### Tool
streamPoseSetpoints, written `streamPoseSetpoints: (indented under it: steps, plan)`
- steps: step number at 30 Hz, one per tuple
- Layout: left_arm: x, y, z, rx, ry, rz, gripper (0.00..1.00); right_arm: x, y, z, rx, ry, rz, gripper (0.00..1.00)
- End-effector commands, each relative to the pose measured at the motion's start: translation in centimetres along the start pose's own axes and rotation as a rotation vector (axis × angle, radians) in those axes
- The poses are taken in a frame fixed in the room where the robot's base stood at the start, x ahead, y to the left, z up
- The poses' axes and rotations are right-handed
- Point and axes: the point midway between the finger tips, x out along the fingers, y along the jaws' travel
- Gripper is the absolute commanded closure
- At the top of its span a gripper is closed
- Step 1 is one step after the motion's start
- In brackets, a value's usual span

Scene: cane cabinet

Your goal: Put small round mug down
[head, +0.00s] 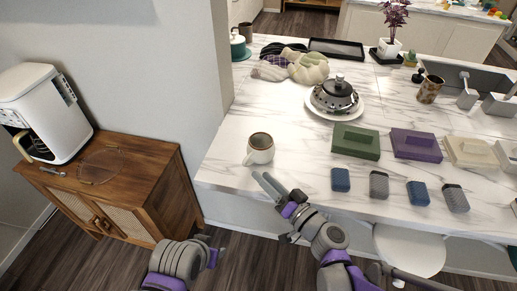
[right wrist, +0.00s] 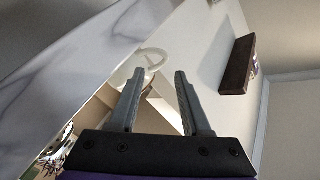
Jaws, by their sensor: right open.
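The small round white mug (head: 262,157) stands upright on the marble counter (head: 222,165), near its front left corner. Its inside looks brownish and its handle points left. My right gripper (head: 264,178) is open in the head view, just in front of the mug and apart from it, with nothing between the fingers. In the right wrist view its fingers (right wrist: 164,74) are spread, and a pale rounded shape, likely the mug, lies beyond the left fingertip. My left gripper (head: 216,254) is low, in front of the wooden cabinet; its fingers are hardly visible.
A wooden cane cabinet (head: 140,158) on the left carries a white coffee machine (head: 44,112). Green (head: 355,142) and purple (head: 416,145) boxes and several small blocks lie right of the mug. A plate (head: 318,105) with a dark pot stands behind. A white stool (head: 410,248) stands below the counter.

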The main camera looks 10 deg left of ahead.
Motion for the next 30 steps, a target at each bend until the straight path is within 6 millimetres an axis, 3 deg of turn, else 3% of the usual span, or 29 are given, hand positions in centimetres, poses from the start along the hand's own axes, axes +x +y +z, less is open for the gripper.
streamPoseSetpoints:
  steps: [3, 11, 21, 28, 30]
  plan:
    - [-0.1, 0.0, -0.1, 0.0, 0.001, 0.0, 0.5, 2.0, -0.1, 0.0, 0.0, -0.002, -0.002, 0.52]
    - [-0.3, 0.0, -0.2, 0.0, 0.002, 0.0, 0.5, 3.7, -0.2, 0.0, 0.0, -0.001, -0.001, 0.52]
    - [-0.8, 0.0, -0.7, 0.0, 0.005, 0.0, 0.5, 8.2, -0.5, 0.0, 0.0, -0.001, -0.001, 0.52]
    - [-0.8, 0.0, -0.7, 0.0, 0.005, 0.0, 0.5, 8.4, -0.5, 0.0, 0.0, 0.0, 0.0, 0.52]
    - [-0.8, 0.0, -0.7, 0.0, 0.005, 0.0, 0.5, 8.4, -0.5, 0.0, 0.0, 0.0, 0.0, 0.63]
